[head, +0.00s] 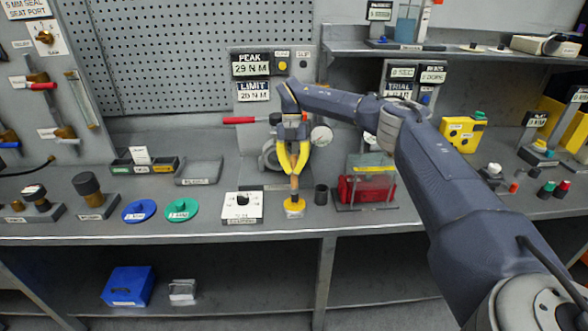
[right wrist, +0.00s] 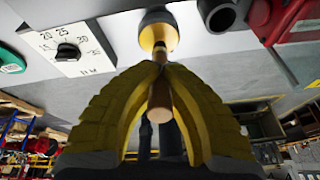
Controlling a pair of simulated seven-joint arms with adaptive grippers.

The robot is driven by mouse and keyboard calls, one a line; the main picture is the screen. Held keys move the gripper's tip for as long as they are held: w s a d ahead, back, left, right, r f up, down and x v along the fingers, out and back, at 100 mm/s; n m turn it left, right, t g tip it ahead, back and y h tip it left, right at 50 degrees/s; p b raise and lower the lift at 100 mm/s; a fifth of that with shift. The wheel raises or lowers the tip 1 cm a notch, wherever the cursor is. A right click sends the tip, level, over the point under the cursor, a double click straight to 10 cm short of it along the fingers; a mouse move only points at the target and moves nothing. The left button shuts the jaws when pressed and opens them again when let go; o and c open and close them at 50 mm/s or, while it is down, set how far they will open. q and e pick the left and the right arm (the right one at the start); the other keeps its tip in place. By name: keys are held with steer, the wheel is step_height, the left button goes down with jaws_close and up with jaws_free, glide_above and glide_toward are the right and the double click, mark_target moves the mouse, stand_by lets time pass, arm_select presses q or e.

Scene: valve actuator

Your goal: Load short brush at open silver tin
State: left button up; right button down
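My right gripper (head: 294,176) has yellow fingers closed around a short wooden-handled brush (head: 294,184), held upright with its lower end pointing down. In the right wrist view the gripper (right wrist: 158,75) pinches the brush's handle (right wrist: 159,108). Below the brush stands the small tin (head: 294,208), with a yellow top in the head view; its silver side (right wrist: 157,16) shows in the right wrist view. The brush's lower end is at or just above the tin; I cannot tell whether it touches the contents. My left gripper is not in view.
A dial plate (head: 241,206) stands close left of the tin. A dark cup (head: 321,194) and a red box in a clear-sided stand (head: 366,189) are close right. Blue (head: 139,211) and green (head: 182,209) discs lie left. The valve with its red lever (head: 239,120) is behind.

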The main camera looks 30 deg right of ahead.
mark_target(294, 160)
steer(key=shift+f, duration=0.5)
stand_by(1.4)
steer(key=shift+r, duration=0.1)
steer(key=shift+r, duration=3.4)
